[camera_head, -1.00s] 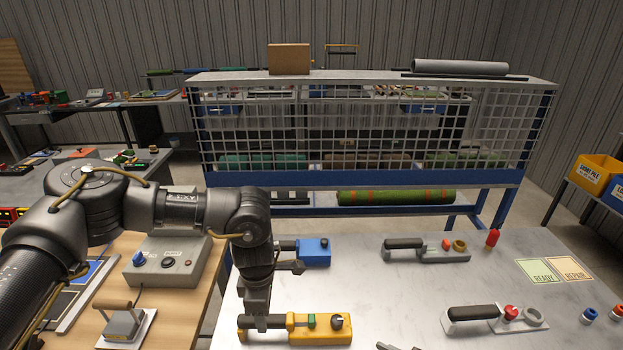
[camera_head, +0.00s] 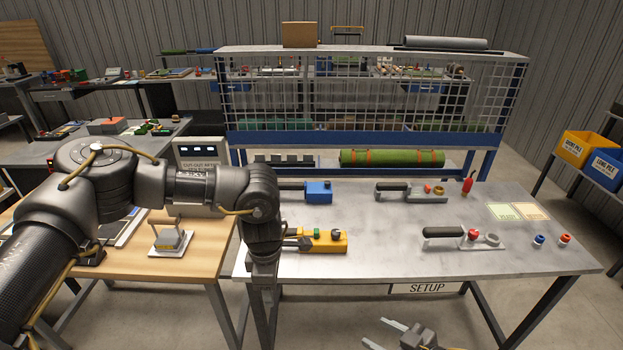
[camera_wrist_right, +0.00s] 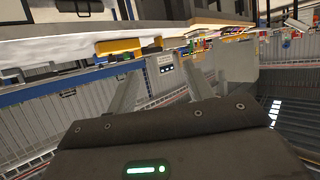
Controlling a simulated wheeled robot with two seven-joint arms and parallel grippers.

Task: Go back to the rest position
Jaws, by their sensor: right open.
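My right gripper (camera_head: 374,332) shows at the bottom edge of the head view, in front of the metal table. Its two fingers point left and stand apart with nothing between them. In the right wrist view the open fingers (camera_wrist_right: 163,72) also frame empty space. My left arm comes in from the left and bends down at the table's left edge. My left gripper (camera_head: 264,305) hangs low there, and its jaws are not clear. The metal table (camera_head: 380,250) carries a yellow tool (camera_head: 322,240), a blue tool (camera_head: 318,191) and black-handled tools (camera_head: 455,233).
A wooden bench (camera_head: 190,262) with a grey meter box (camera_head: 200,155) is at the left. A mesh rack (camera_head: 370,100) stands behind, with a green turf roll (camera_head: 392,158) below it. Yellow (camera_head: 574,148) and blue bins (camera_head: 606,170) are at the right. Floor shows in front of the table.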

